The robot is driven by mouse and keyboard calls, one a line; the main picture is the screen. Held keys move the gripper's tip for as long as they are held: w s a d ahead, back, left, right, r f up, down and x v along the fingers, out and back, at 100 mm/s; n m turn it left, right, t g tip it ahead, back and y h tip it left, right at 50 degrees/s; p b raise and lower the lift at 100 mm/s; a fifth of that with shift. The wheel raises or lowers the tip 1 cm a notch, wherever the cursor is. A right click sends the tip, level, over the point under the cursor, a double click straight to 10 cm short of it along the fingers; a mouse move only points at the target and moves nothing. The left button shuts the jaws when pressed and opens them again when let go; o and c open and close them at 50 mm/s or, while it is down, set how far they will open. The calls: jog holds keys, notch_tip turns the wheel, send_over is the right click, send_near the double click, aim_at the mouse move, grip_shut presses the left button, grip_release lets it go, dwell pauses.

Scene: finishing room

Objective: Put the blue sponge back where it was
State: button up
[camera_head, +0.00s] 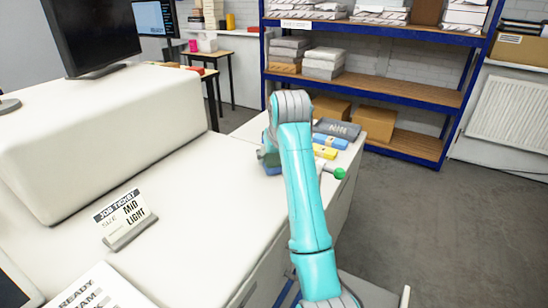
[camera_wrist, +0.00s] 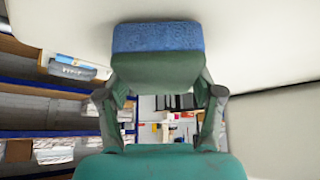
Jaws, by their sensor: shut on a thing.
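The blue sponge (camera_wrist: 158,37) is in my gripper (camera_wrist: 160,82) in the wrist view, with a dark green face towards the palm and a finger on each side. In the head view my gripper (camera_head: 266,156) is low over the far end of the white worktop, mostly hidden behind my turquoise arm. A small blue part of the sponge (camera_head: 272,170) shows beneath it. The sponge is close to the white surface; I cannot tell whether it touches.
Right of my gripper lie a grey folded cloth (camera_head: 337,129), a blue item (camera_head: 330,141), a yellow item (camera_head: 325,152) and a green knob (camera_head: 339,173). A job ticket stand (camera_head: 125,218) is at the left. Blue-framed shelves (camera_head: 400,92) stand behind. The worktop's middle is clear.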

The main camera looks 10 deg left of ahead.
jog(key=shift+f, duration=0.25)
jog(key=o, duration=1.1)
jog(key=shift+f, duration=0.1)
